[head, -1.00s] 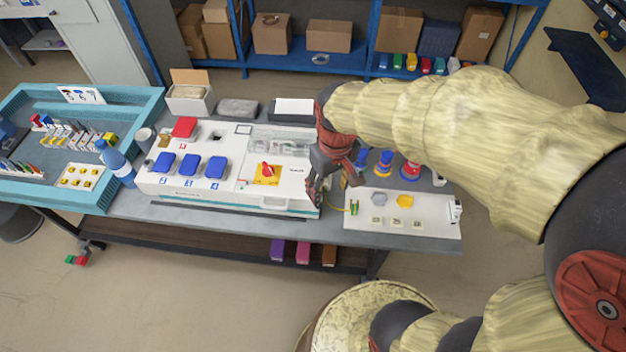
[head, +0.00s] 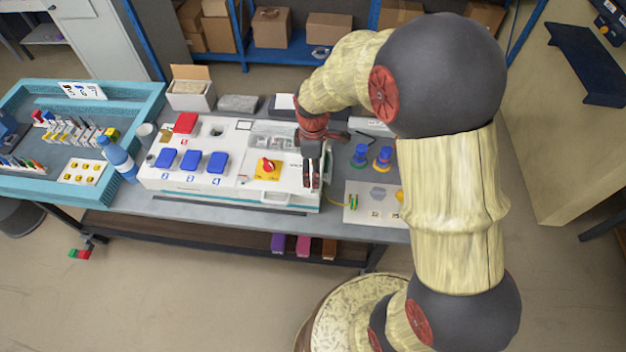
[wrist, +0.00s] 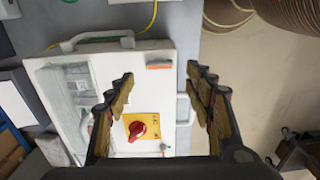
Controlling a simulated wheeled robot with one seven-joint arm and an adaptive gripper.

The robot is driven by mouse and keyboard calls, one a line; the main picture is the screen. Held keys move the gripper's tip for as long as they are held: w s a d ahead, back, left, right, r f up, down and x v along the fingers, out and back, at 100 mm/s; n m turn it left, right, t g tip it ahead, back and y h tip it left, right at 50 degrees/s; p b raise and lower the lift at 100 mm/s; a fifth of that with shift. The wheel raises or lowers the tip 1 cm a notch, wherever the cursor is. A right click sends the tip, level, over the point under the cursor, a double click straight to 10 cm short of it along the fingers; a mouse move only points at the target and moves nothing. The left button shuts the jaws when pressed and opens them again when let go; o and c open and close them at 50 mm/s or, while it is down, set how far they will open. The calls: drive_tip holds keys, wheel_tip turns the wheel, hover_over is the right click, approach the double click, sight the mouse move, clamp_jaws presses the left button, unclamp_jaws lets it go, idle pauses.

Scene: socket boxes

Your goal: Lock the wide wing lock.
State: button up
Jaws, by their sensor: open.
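The white socket box (head: 230,190) stands on the bench. A red winged knob (head: 267,166) sits on a yellow plate (head: 258,176) on its top, right of the blue covers. The wrist view shows the knob (wrist: 143,128) below the middle, and a small grey and orange piece (wrist: 159,65) near the box's edge. I cannot tell for certain which part is the wide wing lock. My gripper (head: 312,184) is open and empty, pointing down over the right end of the box, right of the knob. In the wrist view its fingers (wrist: 161,75) are spread apart.
Blue covers (head: 191,160) and a red cover (head: 185,122) lie left of the knob. A white handle (wrist: 184,108) projects from the box's side. A white board (head: 370,214) with a green connector lies to the right. A blue bottle (head: 118,158) stands at left.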

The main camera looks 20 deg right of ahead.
drive_tip(key=shift+f, duration=2.75)
drive_tip(key=c, duration=0.3)
drive_tip(key=c, duration=0.7)
drive_tip(key=shift+c, duration=0.8)
